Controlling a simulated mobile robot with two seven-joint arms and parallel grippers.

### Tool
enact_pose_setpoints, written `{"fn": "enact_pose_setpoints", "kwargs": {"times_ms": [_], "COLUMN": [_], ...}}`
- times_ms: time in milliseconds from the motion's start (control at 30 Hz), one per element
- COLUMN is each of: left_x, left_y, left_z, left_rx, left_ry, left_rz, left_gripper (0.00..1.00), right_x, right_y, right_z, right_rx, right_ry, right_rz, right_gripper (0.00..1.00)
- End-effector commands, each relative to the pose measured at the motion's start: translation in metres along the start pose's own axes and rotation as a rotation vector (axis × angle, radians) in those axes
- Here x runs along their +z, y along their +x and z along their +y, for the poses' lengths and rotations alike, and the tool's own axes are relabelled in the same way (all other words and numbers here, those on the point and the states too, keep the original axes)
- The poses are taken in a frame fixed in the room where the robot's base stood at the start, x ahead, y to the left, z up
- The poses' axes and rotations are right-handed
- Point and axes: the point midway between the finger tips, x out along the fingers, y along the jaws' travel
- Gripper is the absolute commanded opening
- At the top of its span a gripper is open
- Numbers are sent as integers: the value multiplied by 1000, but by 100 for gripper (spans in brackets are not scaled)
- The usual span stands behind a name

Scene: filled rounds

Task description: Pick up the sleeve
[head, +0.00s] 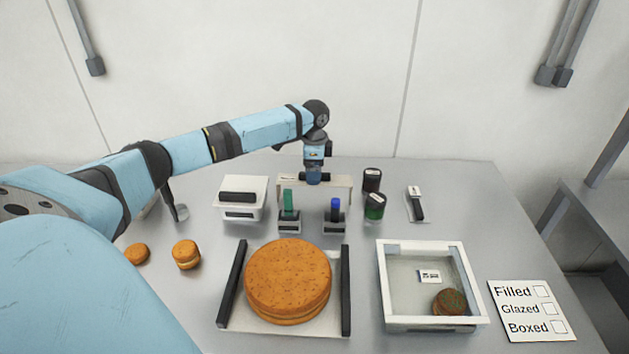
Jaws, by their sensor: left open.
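I cannot tell for sure which thing is the sleeve. A green upright piece (288,201) and a blue upright piece (335,208) each stand in a small grey holder in the middle of the table. My left gripper (313,179) points down just behind and above these two holders, in front of a pale rack (343,186). It is open and I see nothing held in it; its fingertips are small and hard to make out. My right gripper is not in view.
A large round cake (288,279) sits on a tray with dark side bars (231,285). A white box (385,285) holds a small dark-topped cake (449,301). Two dark jars (372,180) (375,207), a scale (240,213), two small cakes (186,254) (137,253) and a checklist card (527,322) lie around.

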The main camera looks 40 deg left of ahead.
Motion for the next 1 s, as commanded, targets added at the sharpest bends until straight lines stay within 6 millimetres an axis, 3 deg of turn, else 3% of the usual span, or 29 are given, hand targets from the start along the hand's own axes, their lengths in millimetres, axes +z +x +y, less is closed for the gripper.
{"fn": "enact_pose_setpoints", "kwargs": {"times_ms": [167, 400, 433, 667, 1000], "left_x": [0, 0, 0, 0, 0], "left_y": [20, 23, 23, 23, 20], "left_z": [0, 0, 0, 0, 0], "left_rx": [0, 0, 0, -1, -1], "left_ry": [1, 1, 1, 1, 0], "left_rz": [1, 0, 0, 0, 1], "left_gripper": [85, 85, 83, 32, 31], "right_x": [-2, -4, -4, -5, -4], "right_y": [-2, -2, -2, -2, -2], "right_z": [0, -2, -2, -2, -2], "right_rx": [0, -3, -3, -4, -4], "right_ry": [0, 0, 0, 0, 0], "right_rz": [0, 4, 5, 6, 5], "right_gripper": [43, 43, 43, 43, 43]}}
